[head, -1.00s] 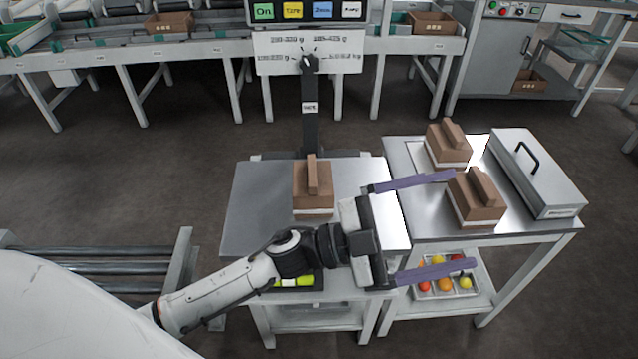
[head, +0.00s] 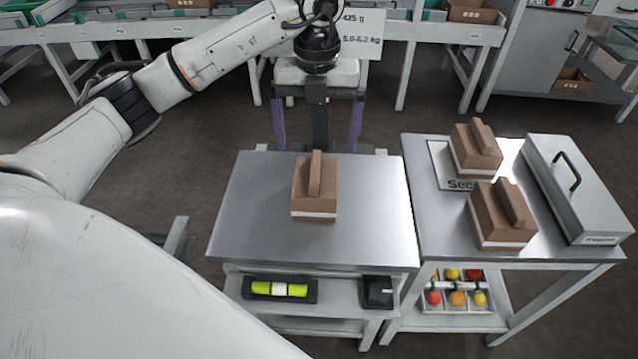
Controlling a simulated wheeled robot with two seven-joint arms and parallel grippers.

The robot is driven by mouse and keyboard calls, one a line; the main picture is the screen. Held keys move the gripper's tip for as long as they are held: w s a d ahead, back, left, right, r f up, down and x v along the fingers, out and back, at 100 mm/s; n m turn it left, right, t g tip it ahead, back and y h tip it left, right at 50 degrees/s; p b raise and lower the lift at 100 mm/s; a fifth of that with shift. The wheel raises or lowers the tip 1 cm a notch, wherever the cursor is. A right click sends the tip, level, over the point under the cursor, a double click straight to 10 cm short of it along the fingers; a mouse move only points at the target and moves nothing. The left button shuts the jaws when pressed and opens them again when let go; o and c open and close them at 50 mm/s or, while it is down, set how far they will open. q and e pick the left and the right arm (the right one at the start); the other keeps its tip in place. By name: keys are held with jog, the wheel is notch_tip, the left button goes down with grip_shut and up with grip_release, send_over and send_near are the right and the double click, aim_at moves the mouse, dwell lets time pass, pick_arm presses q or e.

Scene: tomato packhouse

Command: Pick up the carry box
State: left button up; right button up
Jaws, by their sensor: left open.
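A brown carry box (head: 300,203) with a raised handle and a white band near its base stands upright on the left metal table (head: 245,225). Two similar brown carry boxes, one at the back (head: 462,158) and one in front (head: 490,225), stand on the right table (head: 440,235). My left gripper (head: 317,148) is open and empty, its two purple fingers pointing down. In the picture it is just above the box on the left table, one finger to each side of the handle's line; its exact height and depth I cannot tell. My right gripper is out of view.
A dark post (head: 320,115) rises behind the left table. A grey case (head: 590,205) with a black handle lies on the right table. Below are a yellow-green roll (head: 279,289), a small black box (head: 377,291) and a tray of tomatoes (head: 456,309). The left table around its box is clear.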

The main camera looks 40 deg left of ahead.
aim_at(316, 167)
pick_arm(q)
jog(key=f, duration=0.8)
jog(key=shift+s+f, duration=0.35)
jog(key=shift+f, duration=0.05)
jog(key=shift+c, duration=0.2)
jog(key=c, duration=1.3)
notch_tip(316, 167, up, 10)
jog(key=shift+f, duration=0.25)
jog(key=shift+r, duration=0.35)
jog(key=shift+d, duration=0.1)
